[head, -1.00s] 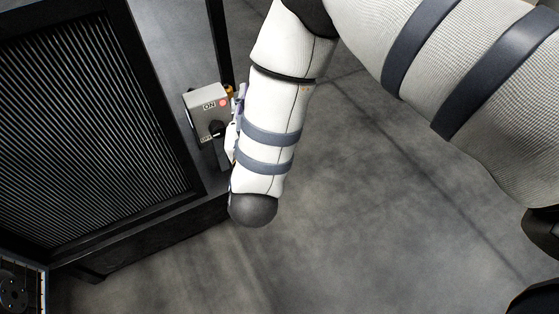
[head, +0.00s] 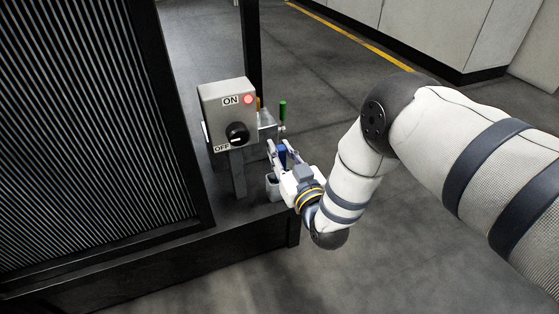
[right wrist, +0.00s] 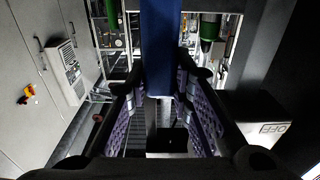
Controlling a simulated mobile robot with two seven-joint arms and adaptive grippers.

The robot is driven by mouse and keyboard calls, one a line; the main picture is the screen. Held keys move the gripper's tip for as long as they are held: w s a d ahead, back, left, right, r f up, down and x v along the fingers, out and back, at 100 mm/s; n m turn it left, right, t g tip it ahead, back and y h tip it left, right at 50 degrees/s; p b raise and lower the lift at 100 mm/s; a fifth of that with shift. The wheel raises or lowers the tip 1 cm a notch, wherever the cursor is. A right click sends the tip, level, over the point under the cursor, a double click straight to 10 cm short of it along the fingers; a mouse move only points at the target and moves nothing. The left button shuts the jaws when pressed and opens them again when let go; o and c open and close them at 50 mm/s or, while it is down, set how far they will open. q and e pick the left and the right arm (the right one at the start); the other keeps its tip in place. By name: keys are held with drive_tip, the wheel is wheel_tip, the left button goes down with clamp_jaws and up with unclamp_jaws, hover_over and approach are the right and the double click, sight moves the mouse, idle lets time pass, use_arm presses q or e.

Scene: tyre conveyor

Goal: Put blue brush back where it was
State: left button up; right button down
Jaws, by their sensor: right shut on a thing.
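My right gripper (head: 279,155) is to the lower right of the grey control box, shut on the blue brush (head: 285,159). Only a short blue part of the brush shows in the head view. A metal bracket (head: 267,127) beside the control box carries a green-handled tool (head: 283,111). The gripper is just below this bracket. My left gripper is not in view.
A small grey cup (head: 272,184) is beside the gripper. A dark ribbed panel (head: 90,140) fills the left. Open floor (head: 420,260) lies to the right.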

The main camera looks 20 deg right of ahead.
drive_tip(key=shift+f, duration=0.15)
drive_tip(key=shift+f, duration=0.15)
drive_tip(key=c, duration=1.4)
unclamp_jaws()
drive_tip(key=shift+c, duration=0.2)
